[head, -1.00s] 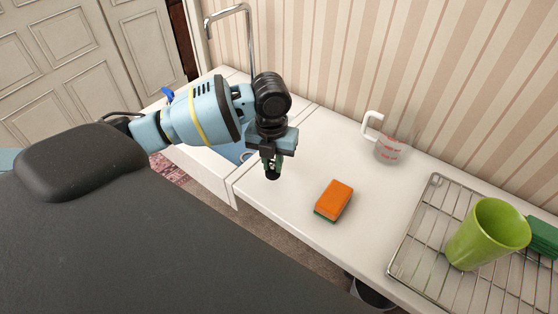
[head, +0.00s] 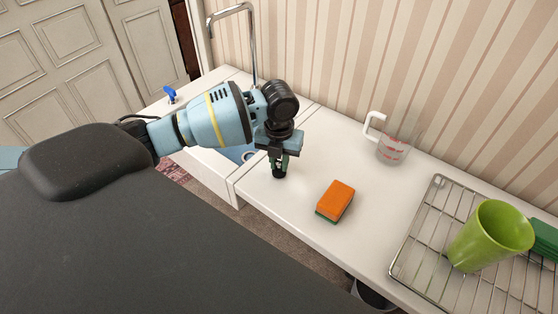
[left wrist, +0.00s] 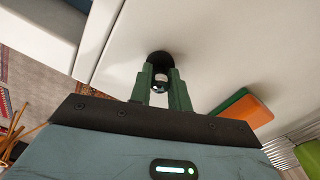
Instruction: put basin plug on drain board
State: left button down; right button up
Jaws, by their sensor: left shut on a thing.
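My left gripper (head: 280,164) points down over the white top right of the sink, shut on the black basin plug (head: 279,174). In the left wrist view the dark round plug (left wrist: 160,58), with a pale metallic part, sits between the green fingertips (left wrist: 160,85). I cannot tell whether the plug touches the white top (head: 262,193) or hangs just above it. This flat white top beside the sink looks like the drain board. My right gripper is not in view.
An orange and green sponge (head: 336,200) lies right of the gripper. A measuring cup (head: 392,150) stands near the wall. A wire rack (head: 412,240) holds a green cup (head: 490,236). The tap (head: 253,45) and blue sink (head: 238,153) are behind my left arm.

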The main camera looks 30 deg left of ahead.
pick_arm(q)
jog(key=shift+f, duration=0.1)
jog(key=shift+f, duration=0.15)
jog(key=c, duration=1.3)
grip_release()
notch_tip(320, 180, up, 12)
jog(key=shift+r, duration=0.25)
